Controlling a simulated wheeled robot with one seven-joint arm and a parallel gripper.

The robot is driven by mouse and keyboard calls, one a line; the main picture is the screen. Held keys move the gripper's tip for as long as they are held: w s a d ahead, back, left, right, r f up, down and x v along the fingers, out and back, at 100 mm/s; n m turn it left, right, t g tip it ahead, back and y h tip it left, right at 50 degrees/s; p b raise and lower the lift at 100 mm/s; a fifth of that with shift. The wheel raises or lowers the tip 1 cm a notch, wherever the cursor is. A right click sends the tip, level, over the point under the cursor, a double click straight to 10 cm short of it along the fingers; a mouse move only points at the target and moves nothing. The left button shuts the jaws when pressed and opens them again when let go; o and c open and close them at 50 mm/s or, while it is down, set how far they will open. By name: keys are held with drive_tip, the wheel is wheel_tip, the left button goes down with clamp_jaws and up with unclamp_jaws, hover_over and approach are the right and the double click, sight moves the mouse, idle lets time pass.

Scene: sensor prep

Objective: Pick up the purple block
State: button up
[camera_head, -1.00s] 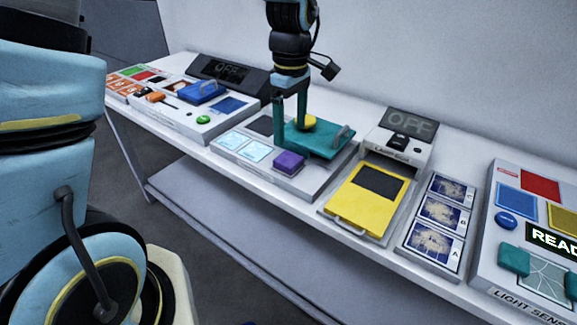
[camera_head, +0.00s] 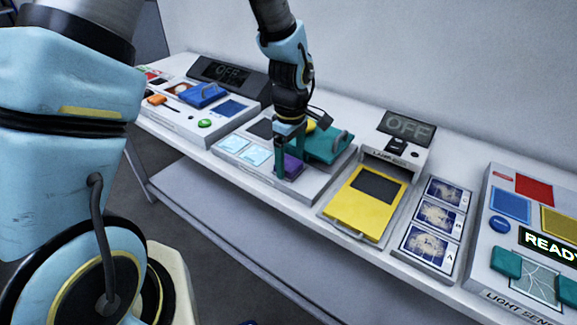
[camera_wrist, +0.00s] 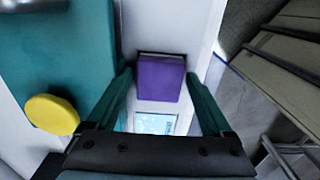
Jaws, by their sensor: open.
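The purple block (camera_head: 292,166) sits on a pale grey panel in the middle of the bench, in front of a teal plate. In the wrist view the purple block (camera_wrist: 161,77) lies between and a little beyond my two teal fingers. My gripper (camera_head: 288,172) is open and points down at the block, with its fingers around or beside it. In the wrist view my gripper (camera_wrist: 163,88) shows a gap on both sides of the block. The finger nearest the head camera hides part of the block.
The teal plate (camera_head: 328,146) with a handle stands just behind the block. A yellow knob (camera_wrist: 52,113) is beside it. A yellow panel (camera_head: 362,202) lies to the right. A blue-handled device (camera_head: 203,95) is to the left. The bench's front edge is close to the block.

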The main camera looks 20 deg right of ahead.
sight(290, 163)
drive_tip(key=shift+c, duration=0.2)
drive_tip(key=c, duration=1.1)
drive_tip(key=shift+r, duration=0.1)
wheel_tip(290, 163, up, 10)
drive_tip(key=b, duration=0.2)
